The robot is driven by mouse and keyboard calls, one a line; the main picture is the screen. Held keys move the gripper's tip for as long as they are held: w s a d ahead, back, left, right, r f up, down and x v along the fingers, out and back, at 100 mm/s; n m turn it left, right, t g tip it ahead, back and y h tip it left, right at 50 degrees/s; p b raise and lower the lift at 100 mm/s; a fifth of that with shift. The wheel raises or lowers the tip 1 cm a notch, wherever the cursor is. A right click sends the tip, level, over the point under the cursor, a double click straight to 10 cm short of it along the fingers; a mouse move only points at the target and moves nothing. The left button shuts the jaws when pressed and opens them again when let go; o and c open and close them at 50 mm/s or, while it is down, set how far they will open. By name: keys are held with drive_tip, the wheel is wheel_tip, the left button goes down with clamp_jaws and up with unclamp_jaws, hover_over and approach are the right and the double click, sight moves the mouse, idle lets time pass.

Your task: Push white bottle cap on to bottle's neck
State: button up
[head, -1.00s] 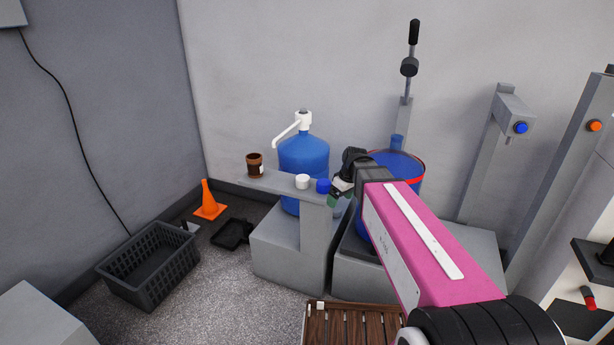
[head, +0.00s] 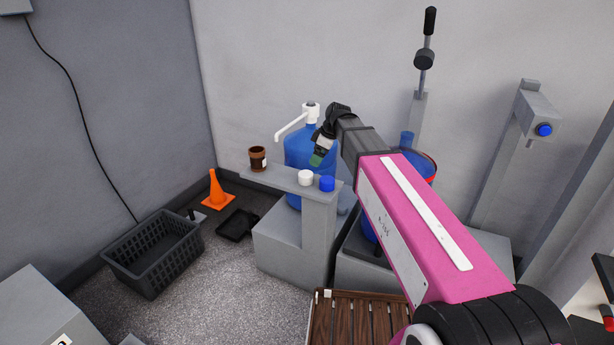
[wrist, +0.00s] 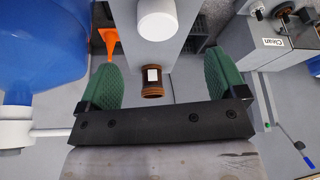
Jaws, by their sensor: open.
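The white bottle cap (head: 305,178) sits on the grey shelf (head: 280,181), left of a blue cap (head: 327,183). A small brown bottle (head: 257,158) with a pale label stands at the shelf's left end. My gripper (head: 321,153) is raised above the caps, open and empty. In the wrist view the white cap (wrist: 157,20) lies beyond the two green fingertips, about midway between them. The brown bottle (wrist: 152,82) shows between the fingers there, farther away. The bottle's neck is too small to make out clearly.
A large blue water jug (head: 299,150) with a white pump (head: 310,112) stands behind the shelf, close to my gripper. A dark crate (head: 153,255), an orange cone (head: 216,192) and a black tray (head: 237,224) are on the floor at left. A wooden slatted top (head: 350,315) is in front.

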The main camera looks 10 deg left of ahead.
sight(308, 174)
drive_tip(key=x, duration=0.5)
drive_tip(key=shift+x, duration=2.75)
drive_tip(key=shift+w+d, duration=0.1)
drive_tip(key=shift+w, duration=0.05)
drive_tip(key=c, duration=0.9)
